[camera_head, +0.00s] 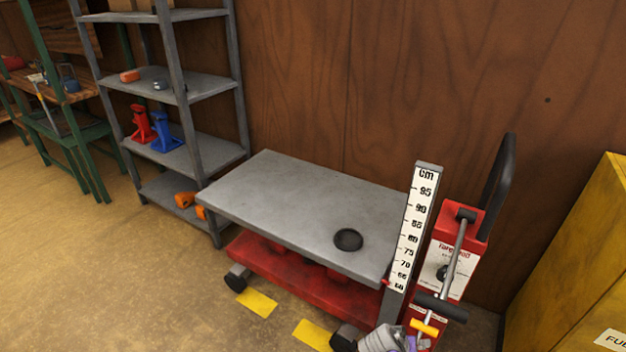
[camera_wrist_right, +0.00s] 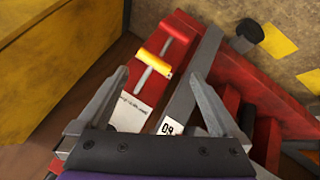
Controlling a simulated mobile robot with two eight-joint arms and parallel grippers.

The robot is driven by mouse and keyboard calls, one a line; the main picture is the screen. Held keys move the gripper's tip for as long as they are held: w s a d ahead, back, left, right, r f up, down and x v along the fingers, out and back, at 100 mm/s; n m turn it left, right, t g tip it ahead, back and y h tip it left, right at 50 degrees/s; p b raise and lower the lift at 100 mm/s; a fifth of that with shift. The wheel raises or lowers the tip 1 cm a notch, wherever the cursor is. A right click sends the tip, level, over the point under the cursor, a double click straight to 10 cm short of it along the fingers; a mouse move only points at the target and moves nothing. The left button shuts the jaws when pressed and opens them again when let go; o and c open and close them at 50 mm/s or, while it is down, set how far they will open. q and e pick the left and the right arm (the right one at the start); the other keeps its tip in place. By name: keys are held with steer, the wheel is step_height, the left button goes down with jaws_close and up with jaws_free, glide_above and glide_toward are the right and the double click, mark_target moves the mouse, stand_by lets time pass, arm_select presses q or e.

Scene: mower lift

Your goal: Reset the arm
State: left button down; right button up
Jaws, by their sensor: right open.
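The lift cart has a grey platform (camera_head: 300,205) above a red base (camera_head: 300,280). A post with a centimetre scale (camera_head: 411,235) stands at its right end beside a red box (camera_head: 457,265) with a grey lever ending in a black grip (camera_head: 440,307). A yellow bar (camera_head: 424,327) is low on the red unit; it also shows in the right wrist view (camera_wrist_right: 154,63). My right gripper (camera_wrist_right: 158,77) is open and empty, its fingers spread in front of the red unit and the scale post. In the head view part of my right arm shows at the bottom. My left gripper is in neither view.
A grey shelf (camera_head: 185,90) holds red (camera_head: 143,124) and blue (camera_head: 165,132) jack stands. A green-legged bench (camera_head: 75,140) stands at far left. A yellow cabinet (camera_head: 580,260) is close on the right. A black ring (camera_head: 348,239) lies on the platform. Floor at left front is clear.

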steer(key=s+a+r+n+y, duration=0.1)
steer(key=s+a+r+y, duration=0.15)
steer(key=s, duration=0.45)
steer(key=s+a+r+y, duration=0.2)
steer(key=s+r, duration=0.2)
steer(key=s, duration=0.4)
steer(key=s+a+r+n+y, duration=0.1)
steer(key=s+a+r+y, duration=0.1)
steer(key=s+r, duration=0.35)
arm_select(q)
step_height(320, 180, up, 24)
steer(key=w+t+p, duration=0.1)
steer(key=p, duration=2)
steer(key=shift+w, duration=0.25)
arm_select(e)
step_height(320, 180, up, 22)
steer(key=shift+a, duration=0.15)
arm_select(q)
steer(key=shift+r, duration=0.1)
